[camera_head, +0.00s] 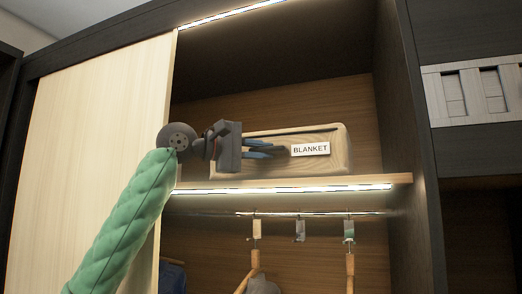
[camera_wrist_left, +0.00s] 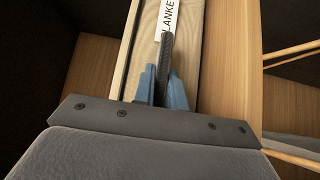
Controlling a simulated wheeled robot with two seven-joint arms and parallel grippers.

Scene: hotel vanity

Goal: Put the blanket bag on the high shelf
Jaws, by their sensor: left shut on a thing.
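The blanket bag (camera_head: 334,164) is a beige box-shaped bag with a white label reading BLANKET. In the head view it sits on or just over the high shelf (camera_head: 385,181), inside the wardrobe's upper compartment. My left gripper (camera_head: 284,150) reaches in from the left, level with the bag, and is shut on the bag's front near the label. In the left wrist view the blue-sided fingers of the left gripper (camera_wrist_left: 168,72) close together against the bag (camera_wrist_left: 209,50), beside the label. My right gripper is not in view.
A pale sliding door (camera_head: 95,130) covers the wardrobe's left side. A lit strip runs under the shelf edge. Below it, hangers (camera_head: 255,262) with garments hang from a rail. A dark upright panel bounds the compartment at right. There is free room above the bag.

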